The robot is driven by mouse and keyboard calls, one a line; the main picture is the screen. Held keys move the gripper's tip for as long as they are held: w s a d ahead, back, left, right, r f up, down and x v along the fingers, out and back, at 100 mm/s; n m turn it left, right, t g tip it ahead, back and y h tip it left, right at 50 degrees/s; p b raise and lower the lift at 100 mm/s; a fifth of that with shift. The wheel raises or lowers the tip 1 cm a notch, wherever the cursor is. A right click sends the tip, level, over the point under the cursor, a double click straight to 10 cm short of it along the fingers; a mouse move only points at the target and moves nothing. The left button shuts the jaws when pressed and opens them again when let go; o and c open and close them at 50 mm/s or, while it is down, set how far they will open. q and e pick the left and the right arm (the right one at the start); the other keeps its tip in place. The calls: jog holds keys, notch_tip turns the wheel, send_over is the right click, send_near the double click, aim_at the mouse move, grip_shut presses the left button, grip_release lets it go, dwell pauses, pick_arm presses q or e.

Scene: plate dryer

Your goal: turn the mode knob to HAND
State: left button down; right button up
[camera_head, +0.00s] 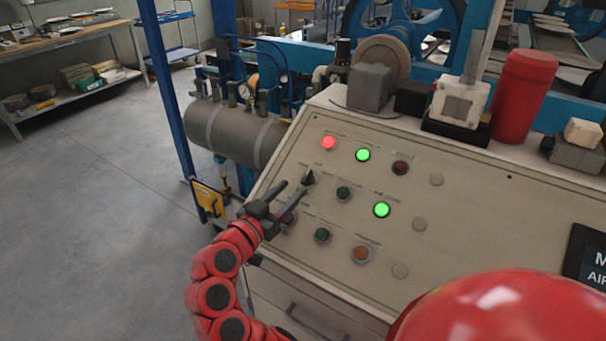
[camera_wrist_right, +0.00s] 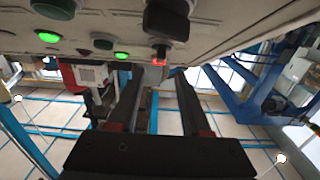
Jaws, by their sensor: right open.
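The sloped control panel (camera_head: 300,240) carries a black knob (camera_head: 308,178) near its left edge, below the lit red lamp (camera_head: 329,143). A large black knob also shows at the top of the right wrist view (camera_wrist_right: 165,18). The labels are too small to read, so I cannot tell the knob's setting. My right gripper (camera_head: 291,188) is open and empty at the panel's left side, its fingertips just below and left of the knob. In the right wrist view its two fingers (camera_wrist_right: 156,75) are apart with nothing between them. My left gripper is not in view.
Green lamps (camera_head: 363,155) (camera_head: 382,210) are lit; several dark buttons (camera_head: 343,193) sit close to the knob. A red cylinder (camera_head: 525,95) and a grey block (camera_head: 370,87) stand on the panel's top. A blue post (camera_head: 166,100) rises at left; the floor (camera_head: 90,220) there is clear.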

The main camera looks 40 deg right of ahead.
aim_at(306, 175)
jog(key=p+x, duration=0.1)
jog(key=x, duration=0.5)
grip_shut()
